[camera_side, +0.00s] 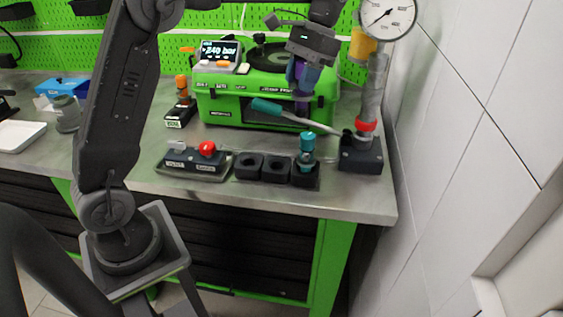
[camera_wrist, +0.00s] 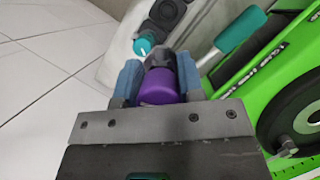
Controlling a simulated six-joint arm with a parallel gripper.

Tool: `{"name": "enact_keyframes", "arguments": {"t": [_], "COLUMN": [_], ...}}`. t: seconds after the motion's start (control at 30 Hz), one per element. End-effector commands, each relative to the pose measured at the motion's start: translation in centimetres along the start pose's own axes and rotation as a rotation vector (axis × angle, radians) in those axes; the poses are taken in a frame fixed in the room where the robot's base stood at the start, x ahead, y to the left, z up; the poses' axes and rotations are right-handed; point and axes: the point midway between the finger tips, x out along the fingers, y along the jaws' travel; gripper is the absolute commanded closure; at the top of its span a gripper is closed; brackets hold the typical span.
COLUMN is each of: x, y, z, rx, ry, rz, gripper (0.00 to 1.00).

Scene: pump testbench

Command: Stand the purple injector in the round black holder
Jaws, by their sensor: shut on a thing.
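The purple injector (camera_side: 302,99) hangs upright below my gripper (camera_side: 303,74) in the side view, in front of the green test bench. My gripper is shut on it. A row of black holders is on the table's front part. Two of them, the left one (camera_side: 248,166) and the middle one (camera_side: 276,168), look empty. The right one (camera_side: 306,176) holds a teal injector (camera_side: 307,150).
The green test bench (camera_side: 221,109) stands behind. A teal-handled lever (camera_side: 280,110) reaches right to the pump stand (camera_side: 361,155) with its pressure gauge (camera_side: 388,14). A control box with a red button (camera_side: 207,149) is left of the holders. The white wall (camera_side: 450,120) bounds the right.

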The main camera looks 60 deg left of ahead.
Motion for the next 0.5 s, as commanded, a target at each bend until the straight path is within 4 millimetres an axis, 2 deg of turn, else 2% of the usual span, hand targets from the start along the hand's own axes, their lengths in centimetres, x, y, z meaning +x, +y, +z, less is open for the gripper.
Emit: {"name": "enact_keyframes", "arguments": {"t": [0.33,0.5], "x": [-4.7,-4.2], "y": [0.0,-3.9], "z": [1.9,3.1], "rx": [0.003,0.043], "ry": [0.009,0.008], "rz": [-0.002,-0.020], "gripper": [0.98,0.98]}}
